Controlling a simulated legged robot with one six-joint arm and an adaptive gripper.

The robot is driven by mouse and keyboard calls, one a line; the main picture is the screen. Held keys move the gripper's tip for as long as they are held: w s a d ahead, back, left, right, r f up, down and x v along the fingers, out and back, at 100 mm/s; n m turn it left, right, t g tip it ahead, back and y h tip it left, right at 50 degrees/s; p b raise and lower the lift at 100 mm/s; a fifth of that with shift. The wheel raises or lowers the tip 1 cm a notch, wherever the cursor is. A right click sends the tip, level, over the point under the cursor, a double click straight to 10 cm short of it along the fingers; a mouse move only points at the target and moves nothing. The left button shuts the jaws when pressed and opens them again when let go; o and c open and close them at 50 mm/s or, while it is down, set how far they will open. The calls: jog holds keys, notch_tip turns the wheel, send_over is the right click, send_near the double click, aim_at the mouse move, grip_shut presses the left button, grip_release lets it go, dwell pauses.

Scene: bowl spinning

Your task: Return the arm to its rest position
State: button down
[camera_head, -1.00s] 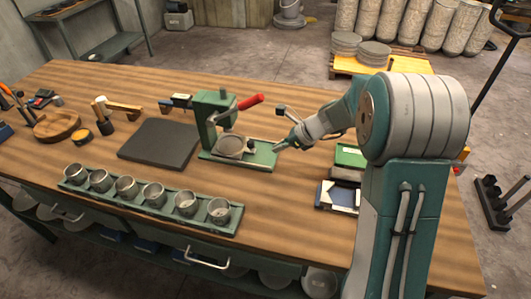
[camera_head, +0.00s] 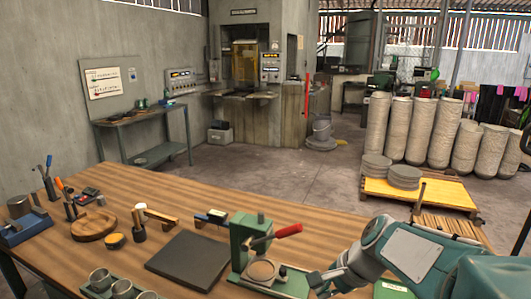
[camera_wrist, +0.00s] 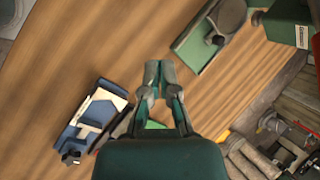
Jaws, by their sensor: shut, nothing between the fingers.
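My arm (camera_head: 400,250) shows at the lower right of the head view, pale grey and teal. My gripper (camera_head: 318,281) is beside the right end of the green press, above the table. In the wrist view my gripper (camera_wrist: 160,72) has its two fingertips together with nothing between them. It hangs over bare wooden table top, apart from the press base (camera_wrist: 200,45).
The wooden table (camera_head: 190,190) also holds a dark slab (camera_head: 190,260), several metal cups (camera_head: 100,278), a round wooden board (camera_head: 94,226) and tools. A blue box-like item (camera_wrist: 95,115) lies left of my gripper. A pallet with grey discs (camera_head: 415,192) stands behind on open floor.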

jog(key=s+d+r+n+t+h, duration=0.1)
jog(key=s+n+h, duration=0.1)
jog(key=s+n, duration=0.4)
jog(key=s+d+r+n+t+h, duration=0.1)
jog(key=s+d+r+n+h, duration=0.1)
jog(key=s+n, duration=0.4)
jog(key=s+h, duration=0.1)
jog(key=s, duration=0.3)
jog(key=shift+s+d+r+t, duration=0.15)
jog(key=shift+d+r+t, duration=0.1)
jog(key=shift+t, duration=0.05)
